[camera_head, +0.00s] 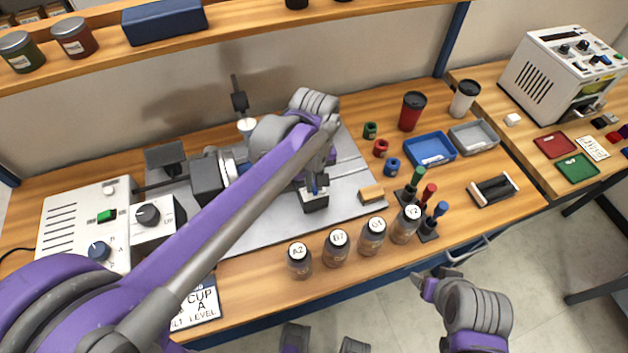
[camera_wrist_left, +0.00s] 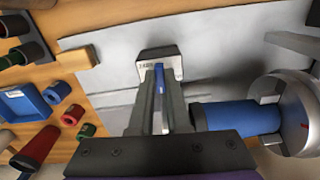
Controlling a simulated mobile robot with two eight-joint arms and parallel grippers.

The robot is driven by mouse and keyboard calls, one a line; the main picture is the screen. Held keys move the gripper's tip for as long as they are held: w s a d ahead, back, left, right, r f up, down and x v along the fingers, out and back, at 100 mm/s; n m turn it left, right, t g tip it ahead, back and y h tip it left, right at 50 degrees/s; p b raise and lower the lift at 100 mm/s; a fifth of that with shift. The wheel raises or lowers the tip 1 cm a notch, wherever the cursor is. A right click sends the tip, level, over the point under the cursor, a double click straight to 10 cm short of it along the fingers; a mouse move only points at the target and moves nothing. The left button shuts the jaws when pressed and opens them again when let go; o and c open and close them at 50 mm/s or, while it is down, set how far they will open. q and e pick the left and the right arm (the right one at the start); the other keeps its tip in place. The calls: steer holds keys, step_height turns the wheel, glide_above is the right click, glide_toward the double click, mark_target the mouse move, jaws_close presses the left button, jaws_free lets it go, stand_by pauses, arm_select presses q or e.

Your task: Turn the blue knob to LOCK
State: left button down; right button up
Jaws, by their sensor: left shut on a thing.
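A small dark block (camera_head: 315,201) with a white label stands on the grey plate. In the left wrist view the block (camera_wrist_left: 158,54) shows the label's small print, too blurred to read in full. A thin blue knob (camera_wrist_left: 158,84) stands up from it, and my left gripper (camera_wrist_left: 160,88) is shut on it. In the head view my left gripper (camera_head: 317,184) points down at the block from above, its fingers partly hiding the blue knob. My right gripper (camera_head: 438,284) is in front of the bench, apart from everything; its finger opening is unclear.
The grey plate (camera_head: 250,240) carries a chuck with a blue cylinder (camera_wrist_left: 240,118) beside my left gripper. Several labelled jars (camera_head: 336,247) line the front edge. A white control box (camera_head: 82,222) has another blue dial. Trays (camera_head: 430,149) and coloured pens sit to the right.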

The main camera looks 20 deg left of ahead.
arm_select(q)
steer(key=shift+n, duration=0.5)
steer(key=c, duration=0.9)
jaws_free()
step_height(320, 180, up, 11)
steer(key=shift+f+p, duration=0.1)
steer(key=shift+p, duration=0.35)
arm_select(e)
steer(key=shift+w+r, duration=0.1)
steer(key=shift+r, duration=0.5)
arm_select(q)
step_height(320, 180, up, 7)
steer(key=p, duration=0.4)
arm_select(e)
step_height(320, 180, up, 6)
steer(key=w, duration=0.2)
